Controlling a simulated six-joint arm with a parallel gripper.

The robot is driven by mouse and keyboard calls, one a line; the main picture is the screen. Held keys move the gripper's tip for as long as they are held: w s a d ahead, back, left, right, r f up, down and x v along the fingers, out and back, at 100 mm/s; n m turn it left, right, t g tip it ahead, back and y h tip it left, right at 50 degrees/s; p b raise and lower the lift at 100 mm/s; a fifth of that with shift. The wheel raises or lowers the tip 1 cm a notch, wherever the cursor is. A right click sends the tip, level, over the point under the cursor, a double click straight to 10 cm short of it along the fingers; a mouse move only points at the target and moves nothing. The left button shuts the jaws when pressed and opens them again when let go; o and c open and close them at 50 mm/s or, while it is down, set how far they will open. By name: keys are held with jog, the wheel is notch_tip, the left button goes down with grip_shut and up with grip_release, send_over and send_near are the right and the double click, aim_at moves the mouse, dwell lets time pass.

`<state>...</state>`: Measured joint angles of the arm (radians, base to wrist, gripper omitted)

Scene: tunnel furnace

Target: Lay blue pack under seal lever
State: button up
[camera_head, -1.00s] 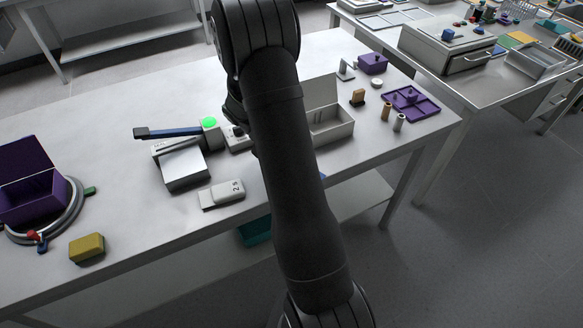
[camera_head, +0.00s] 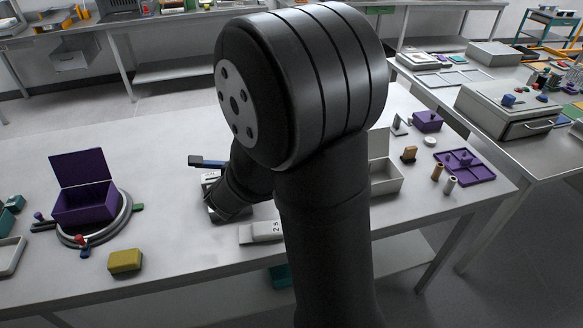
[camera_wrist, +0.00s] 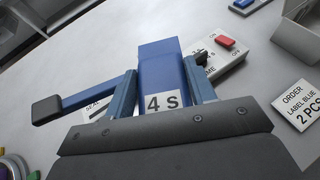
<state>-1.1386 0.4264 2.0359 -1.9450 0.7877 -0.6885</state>
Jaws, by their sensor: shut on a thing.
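The blue pack (camera_wrist: 158,65), a blue block with a white "4 S" label, is between the two fingers of my gripper (camera_wrist: 161,68) in the wrist view. My gripper is shut on it. The seal lever (camera_wrist: 75,103), a blue bar with a dark handle, lies just left of the left finger, above a plate with partly hidden "SEAL" lettering. My fingers and the pack hide part of the sealer. In the head view the lever (camera_head: 208,163) shows left of my arm, which hides the pack and most of the sealer. I cannot tell whether the pack is under the lever.
A switch box (camera_wrist: 222,58) with a red switch is just right of the pack. An order card (camera_wrist: 299,107) lies farther right. In the head view, a white block (camera_head: 262,232), a yellow block (camera_head: 125,261) and an open purple box (camera_head: 82,202) stand nearby.

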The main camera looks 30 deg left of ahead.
jog(key=s+a+n+y, duration=0.1)
jog(key=s, duration=0.1)
jog(key=s+a+n+g+y, duration=0.1)
jog(key=s, duration=0.1)
jog(key=s+a+n+g+y, duration=0.1)
jog(key=s+a+n+y, duration=0.1)
jog(key=shift+f, duration=0.3)
jog(key=shift+s+a+f+n+g+y, duration=0.1)
jog(key=shift+s+a+n+g+y, duration=0.1)
jog(key=shift+s+n+g, duration=0.15)
jog(key=shift+s+a+f+n+g+y, duration=0.15)
jog(key=shift+s+g+y, duration=0.1)
jog(key=shift+s, duration=0.15)
jog(key=shift+f, duration=3.2)
jog(key=shift+w+a, duration=1.55)
jog(key=shift+w+r, duration=0.1)
jog(key=shift+c, duration=0.9)
jog(key=o, duration=1.6)
jog(key=shift+c, duration=0.2)
